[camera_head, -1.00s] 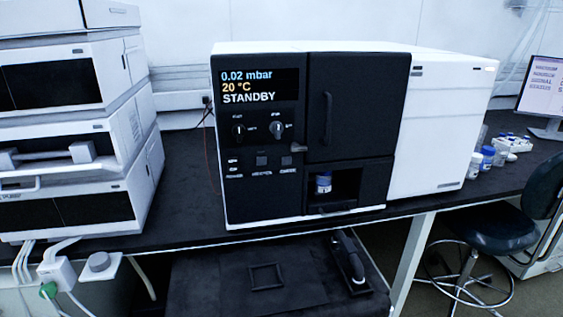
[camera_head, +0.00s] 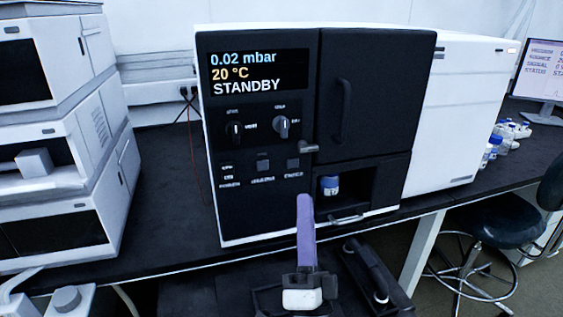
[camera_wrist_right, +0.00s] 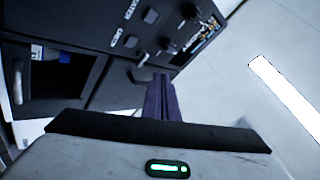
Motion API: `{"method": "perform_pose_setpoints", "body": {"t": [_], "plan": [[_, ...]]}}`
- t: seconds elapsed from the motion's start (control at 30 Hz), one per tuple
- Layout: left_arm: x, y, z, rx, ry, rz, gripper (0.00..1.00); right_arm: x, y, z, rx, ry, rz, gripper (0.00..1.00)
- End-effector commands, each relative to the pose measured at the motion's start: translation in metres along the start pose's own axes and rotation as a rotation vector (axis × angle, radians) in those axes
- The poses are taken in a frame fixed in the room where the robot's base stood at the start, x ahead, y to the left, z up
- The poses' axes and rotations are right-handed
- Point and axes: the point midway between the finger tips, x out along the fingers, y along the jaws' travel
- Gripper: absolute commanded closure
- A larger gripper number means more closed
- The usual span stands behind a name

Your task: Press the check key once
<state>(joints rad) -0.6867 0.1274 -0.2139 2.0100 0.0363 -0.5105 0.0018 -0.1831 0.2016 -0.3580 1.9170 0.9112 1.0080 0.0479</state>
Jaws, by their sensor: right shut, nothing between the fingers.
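A black instrument front panel (camera_head: 265,215) carries a display (camera_head: 258,74) reading 0.02 mbar, 20 °C and STANDBY. Below two knobs is a row of small keys: a left group (camera_head: 228,172), a middle square key (camera_head: 263,166) and a right square key (camera_head: 293,163). My right gripper (camera_head: 304,199) has purple fingers, shut and empty, pointing up in front of the panel below the right key. In the wrist view its fingertips (camera_wrist_right: 161,77) are near the panel; contact cannot be told. My left gripper is not in view.
A lever (camera_head: 309,147) juts out just above the right key. A dark door with a handle (camera_head: 343,110) and an open bay with a blue-capped vial (camera_head: 330,185) lie to the right. Stacked white modules (camera_head: 60,150) stand at the left.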

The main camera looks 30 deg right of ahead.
Motion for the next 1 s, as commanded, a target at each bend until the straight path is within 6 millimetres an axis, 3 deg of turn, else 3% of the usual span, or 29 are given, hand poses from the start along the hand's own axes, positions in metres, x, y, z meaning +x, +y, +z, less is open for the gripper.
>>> {"method": "perform_pose_setpoints", "body": {"t": [0.13,0.47,0.67,1.0], "plan": [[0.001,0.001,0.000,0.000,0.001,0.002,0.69,0.005,0.004,-0.017,0.041,0.093,0.018,1.00],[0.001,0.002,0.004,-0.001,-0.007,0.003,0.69,0.006,0.004,-0.019,0.043,0.102,0.019,1.00],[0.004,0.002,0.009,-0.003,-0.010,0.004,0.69,0.013,0.010,-0.014,0.042,0.102,0.017,1.00],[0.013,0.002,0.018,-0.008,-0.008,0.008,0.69,0.048,0.034,0.008,0.041,0.103,0.015,1.00]]}}
